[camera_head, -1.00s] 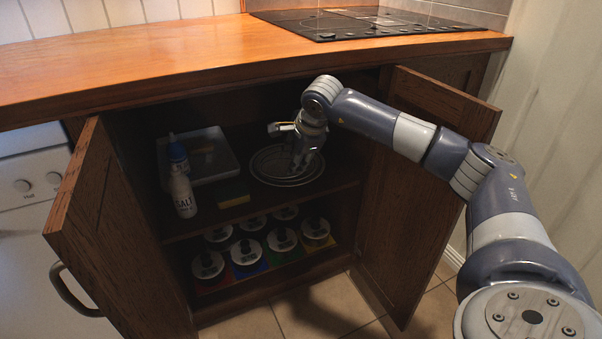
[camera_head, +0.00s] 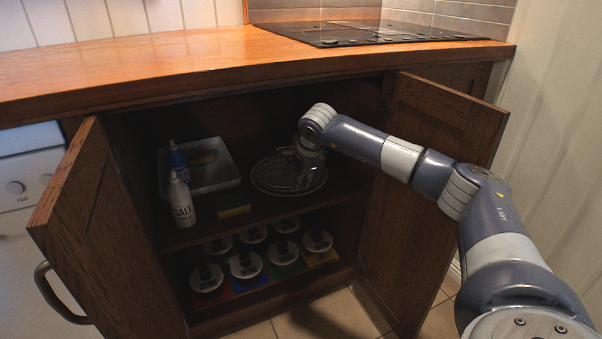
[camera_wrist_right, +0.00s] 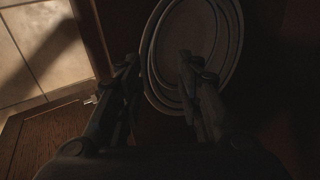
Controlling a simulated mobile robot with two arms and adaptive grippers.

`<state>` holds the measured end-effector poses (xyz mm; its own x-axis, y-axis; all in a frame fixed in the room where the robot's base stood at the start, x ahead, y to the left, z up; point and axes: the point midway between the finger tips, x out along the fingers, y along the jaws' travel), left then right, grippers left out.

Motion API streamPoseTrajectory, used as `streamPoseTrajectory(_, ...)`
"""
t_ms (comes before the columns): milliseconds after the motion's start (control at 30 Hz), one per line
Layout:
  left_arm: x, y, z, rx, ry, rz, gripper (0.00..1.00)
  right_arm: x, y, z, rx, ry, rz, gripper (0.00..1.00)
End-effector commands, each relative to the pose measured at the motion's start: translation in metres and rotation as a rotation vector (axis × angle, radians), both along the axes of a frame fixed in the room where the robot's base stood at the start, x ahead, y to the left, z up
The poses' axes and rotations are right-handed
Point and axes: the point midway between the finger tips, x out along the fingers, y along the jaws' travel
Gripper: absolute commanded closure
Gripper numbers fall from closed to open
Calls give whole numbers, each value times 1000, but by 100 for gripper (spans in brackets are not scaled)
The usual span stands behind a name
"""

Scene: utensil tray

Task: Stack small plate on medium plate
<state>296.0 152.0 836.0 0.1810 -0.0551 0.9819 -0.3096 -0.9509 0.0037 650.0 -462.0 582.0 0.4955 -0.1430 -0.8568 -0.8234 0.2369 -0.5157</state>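Pale round plates (camera_head: 264,178) lie on the upper shelf of the open cabinet. They show as concentric rings, one inside another; I cannot tell exactly how many are stacked. The rings fill the top middle of the right wrist view (camera_wrist_right: 152,85). My right gripper (camera_wrist_right: 157,60) is open, with one finger outside the left rim and the other over the plates' inner area. I cannot tell whether either finger touches a plate. In the head view my right wrist hides the plates' right part. My left gripper is not in view.
A white tray (camera_head: 228,178), a blue-capped bottle (camera_head: 177,160), a salt bottle (camera_head: 181,203) and a sponge (camera_head: 233,211) stand left of the plates. Several lidded jars (camera_head: 246,264) fill the lower shelf. Open doors (camera_head: 105,235) flank the cabinet; the countertop (camera_head: 190,60) overhangs it.

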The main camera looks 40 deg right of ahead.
Motion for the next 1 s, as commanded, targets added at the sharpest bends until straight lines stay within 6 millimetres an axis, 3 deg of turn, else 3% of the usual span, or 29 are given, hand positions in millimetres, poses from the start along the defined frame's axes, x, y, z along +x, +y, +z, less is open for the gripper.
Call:
streamPoseTrajectory(33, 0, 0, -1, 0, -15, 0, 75, 4, -1, -11, 1, 1, -1, 67)
streamPoseTrajectory(233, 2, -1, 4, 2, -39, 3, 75, 15, -4, -27, 0, 0, -1, 67)
streamPoseTrajectory(633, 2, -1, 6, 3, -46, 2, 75, 18, -5, -29, 0, -1, 0, 67)
streamPoseTrajectory(800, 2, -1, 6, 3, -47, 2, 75, 17, -5, -29, 0, -1, -1, 100)
streamPoseTrajectory(1000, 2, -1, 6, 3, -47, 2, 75, 17, -5, -30, 1, 2, 0, 100)
